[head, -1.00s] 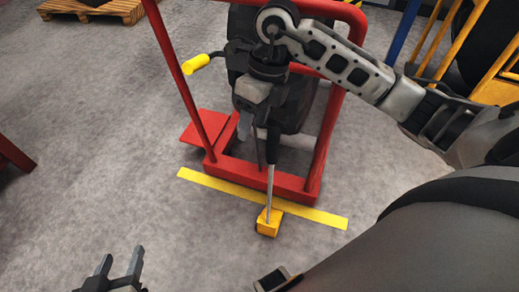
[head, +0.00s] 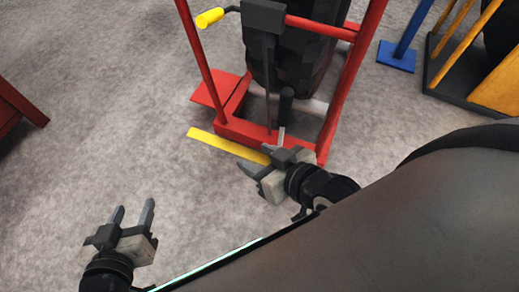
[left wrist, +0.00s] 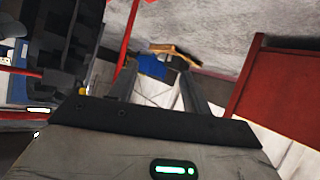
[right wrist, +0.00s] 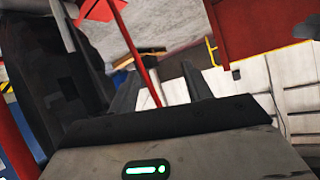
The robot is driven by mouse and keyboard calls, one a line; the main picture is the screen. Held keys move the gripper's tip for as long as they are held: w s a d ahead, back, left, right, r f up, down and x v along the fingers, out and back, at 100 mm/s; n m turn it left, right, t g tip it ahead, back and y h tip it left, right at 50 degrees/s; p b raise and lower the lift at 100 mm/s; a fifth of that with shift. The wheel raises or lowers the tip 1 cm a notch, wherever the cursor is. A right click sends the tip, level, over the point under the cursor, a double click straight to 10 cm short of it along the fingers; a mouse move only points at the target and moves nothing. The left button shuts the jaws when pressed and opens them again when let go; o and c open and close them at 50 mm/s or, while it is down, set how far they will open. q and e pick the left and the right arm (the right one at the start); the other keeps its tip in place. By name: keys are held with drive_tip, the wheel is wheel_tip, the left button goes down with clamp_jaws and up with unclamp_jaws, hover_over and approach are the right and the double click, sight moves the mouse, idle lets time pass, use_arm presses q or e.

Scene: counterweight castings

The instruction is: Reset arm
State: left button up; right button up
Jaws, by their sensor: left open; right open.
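My left gripper (head: 132,208) is at the lower left of the head view, open and empty above the bare floor. Its open fingers also show in the left wrist view (left wrist: 156,66). My right gripper (head: 264,150) is open and empty, in front of the base of the red frame (head: 355,80) in the picture. I cannot tell whether it touches the frame. Its spread fingers also show in the right wrist view (right wrist: 153,70). The right gripper covers the right part of the yellow floor strip (head: 212,142).
The red frame holds dark castings (head: 305,50) and has a yellow handle grip (head: 210,18). A blue post (head: 402,45) and a yellow rack (head: 495,75) stand at the upper right. A red object (head: 15,105) is at the left edge.

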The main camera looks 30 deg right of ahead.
use_arm(q)
drive_tip(key=r+p, duration=0.1)
drive_tip(key=p, duration=0.1)
drive_tip(key=r+p, duration=0.1)
drive_tip(key=p, duration=0.2)
drive_tip(key=r+g+p, duration=0.1)
drive_tip(key=p, duration=0.1)
drive_tip(key=shift+s+a+r+y+p, duration=0.1)
drive_tip(key=shift+a+y+p, duration=0.2)
drive_tip(key=shift+p, duration=0.05)
use_arm(e)
drive_tip(key=r, duration=0.3)
drive_tip(key=shift+d+r+g, duration=0.15)
drive_tip(key=shift+d+g, duration=0.15)
drive_tip(key=shift+g, duration=0.1)
